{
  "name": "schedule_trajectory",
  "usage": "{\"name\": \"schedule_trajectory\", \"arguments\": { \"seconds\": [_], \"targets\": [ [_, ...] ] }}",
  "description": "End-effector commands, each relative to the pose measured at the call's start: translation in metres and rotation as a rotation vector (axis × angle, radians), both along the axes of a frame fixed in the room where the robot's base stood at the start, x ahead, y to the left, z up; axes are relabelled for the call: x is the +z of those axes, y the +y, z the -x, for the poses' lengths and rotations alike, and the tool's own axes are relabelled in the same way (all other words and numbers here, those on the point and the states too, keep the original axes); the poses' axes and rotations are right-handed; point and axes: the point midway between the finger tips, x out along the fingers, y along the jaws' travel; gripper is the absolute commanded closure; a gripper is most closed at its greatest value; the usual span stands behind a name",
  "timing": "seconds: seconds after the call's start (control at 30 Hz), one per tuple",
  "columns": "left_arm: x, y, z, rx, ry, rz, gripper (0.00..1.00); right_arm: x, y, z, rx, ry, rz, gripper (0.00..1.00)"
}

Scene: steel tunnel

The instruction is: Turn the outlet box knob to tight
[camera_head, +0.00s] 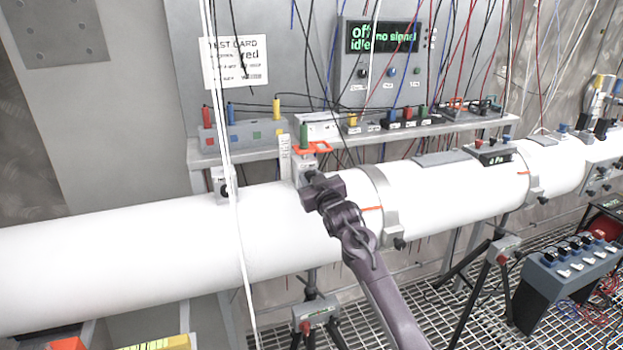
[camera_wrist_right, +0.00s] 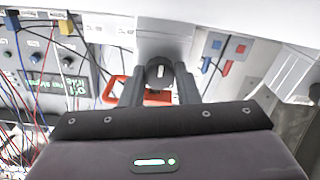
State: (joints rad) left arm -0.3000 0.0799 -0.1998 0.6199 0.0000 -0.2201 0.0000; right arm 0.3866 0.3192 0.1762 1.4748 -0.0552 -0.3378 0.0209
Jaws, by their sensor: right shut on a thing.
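A small grey box (camera_head: 302,166) sits on top of the white pipe, with an orange handle (camera_head: 312,148) by it; I take it to be the outlet box, though its label is not readable. My right gripper (camera_head: 312,194) is at the front of this box and hides its knob in the head view. In the right wrist view, the round dark knob (camera_wrist_right: 160,73) with a white mark sits between the two fingers of the right gripper (camera_wrist_right: 160,85), which is shut on it. The orange handle (camera_wrist_right: 155,97) shows behind the fingers. My left gripper is not in view.
The white pipe (camera_head: 120,235) crosses the view. A similar box (camera_head: 223,186) with a knob is to the left. A grey shelf (camera_head: 440,128) with plugs runs behind, under a panel (camera_head: 385,62) reading "off idle" and "no signal". A white cable (camera_head: 236,235) hangs in front of the pipe.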

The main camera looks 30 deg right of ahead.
Motion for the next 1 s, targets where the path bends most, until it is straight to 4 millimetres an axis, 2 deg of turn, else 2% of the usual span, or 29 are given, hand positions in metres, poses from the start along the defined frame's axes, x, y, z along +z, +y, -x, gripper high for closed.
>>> {"name": "schedule_trajectory", "arguments": {
  "seconds": [0.6,0.63,0.77,1.0],
  "targets": [
    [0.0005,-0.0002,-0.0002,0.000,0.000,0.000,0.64,-0.0040,0.0005,0.0000,0.001,-0.002,-0.041,0.94],
    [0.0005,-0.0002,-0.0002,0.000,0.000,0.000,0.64,-0.0040,0.0005,0.0000,0.001,-0.002,-0.040,0.68],
    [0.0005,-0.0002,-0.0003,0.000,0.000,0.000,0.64,-0.0029,0.0005,0.0000,0.001,-0.004,-0.039,0.51],
    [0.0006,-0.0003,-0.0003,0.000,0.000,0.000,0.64,-0.0014,0.0002,0.0000,0.000,-0.006,-0.038,0.50]
  ]
}}
